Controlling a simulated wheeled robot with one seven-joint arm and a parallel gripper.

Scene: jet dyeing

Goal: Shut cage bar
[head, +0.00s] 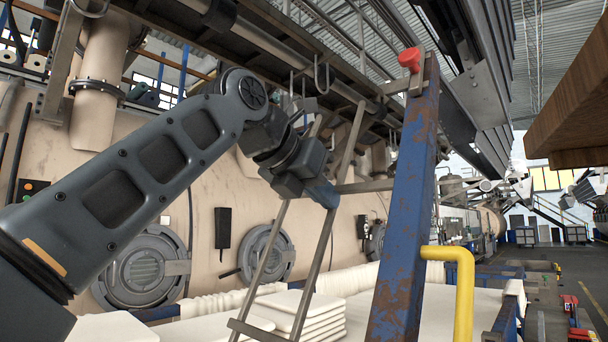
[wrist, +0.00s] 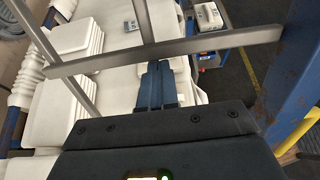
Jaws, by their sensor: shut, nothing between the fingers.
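The cage bar appears to be the flat grey metal bar (head: 365,187) that runs from near my gripper toward the rusty blue post (head: 402,215). In the wrist view the bar (wrist: 215,44) crosses the upper picture, slightly tilted, its right end by the blue post (wrist: 293,65). My gripper (head: 325,196) is in the middle of the head view, left of the post. Its blue fingers (wrist: 158,68) are together and empty, with tips at the bar's lower edge in the wrist view. I cannot tell whether they touch it. Thin upright grey bars (head: 330,230) stand near the gripper.
A red knob (head: 410,59) tops the post, and a yellow rail (head: 462,285) stands at its right. Folded white cloth (head: 310,312) lies in stacks below. A beige machine (head: 205,225) with round hatches is behind. A brown wooden block (head: 570,95) hangs at upper right.

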